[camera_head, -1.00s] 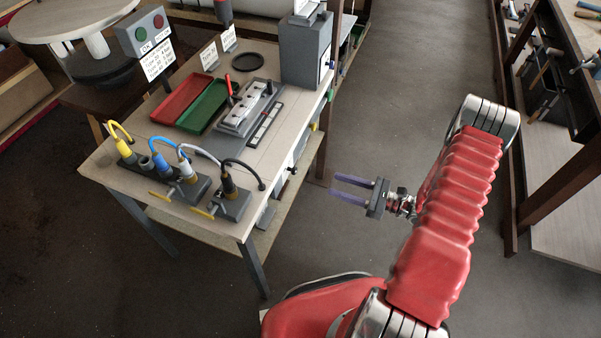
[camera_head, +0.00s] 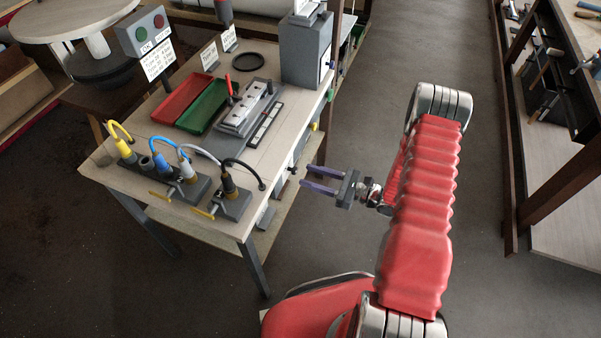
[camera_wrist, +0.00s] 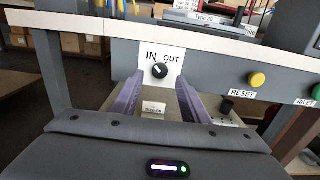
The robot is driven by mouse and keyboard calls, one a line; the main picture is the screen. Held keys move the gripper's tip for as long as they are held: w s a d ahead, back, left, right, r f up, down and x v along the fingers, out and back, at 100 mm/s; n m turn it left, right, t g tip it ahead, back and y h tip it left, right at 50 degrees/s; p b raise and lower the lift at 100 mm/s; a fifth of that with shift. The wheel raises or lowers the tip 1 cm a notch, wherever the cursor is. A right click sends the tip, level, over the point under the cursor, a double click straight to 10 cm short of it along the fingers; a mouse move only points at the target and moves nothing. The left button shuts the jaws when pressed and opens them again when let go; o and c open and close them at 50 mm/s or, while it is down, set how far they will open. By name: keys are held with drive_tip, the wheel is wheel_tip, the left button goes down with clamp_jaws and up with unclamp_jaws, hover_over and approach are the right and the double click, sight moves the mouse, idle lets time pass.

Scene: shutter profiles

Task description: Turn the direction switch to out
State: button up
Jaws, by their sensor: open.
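The direction switch (camera_wrist: 159,71) is a round black knob on a white plate marked IN and OUT, on the grey front panel under the table edge. Its pale pointer mark appears to point up and left, toward IN. My gripper (camera_head: 304,178) is open, with purple fingers, beside the table's right side in the head view. In the wrist view my gripper's fingers (camera_wrist: 160,96) lie left and right of the switch in the picture, apart from it, with nothing between them.
The tabletop (camera_head: 262,163) carries a cable block (camera_head: 232,203) near that edge. Open floor (camera_head: 385,75) lies right of the table.

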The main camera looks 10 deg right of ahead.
sight(296, 172)
drive_tip(key=x, duration=0.4)
drive_tip(key=shift+a, duration=0.1)
drive_tip(key=shift+c, duration=0.3)
drive_tip(key=c, duration=1)
drive_tip(key=shift+o, duration=0.2)
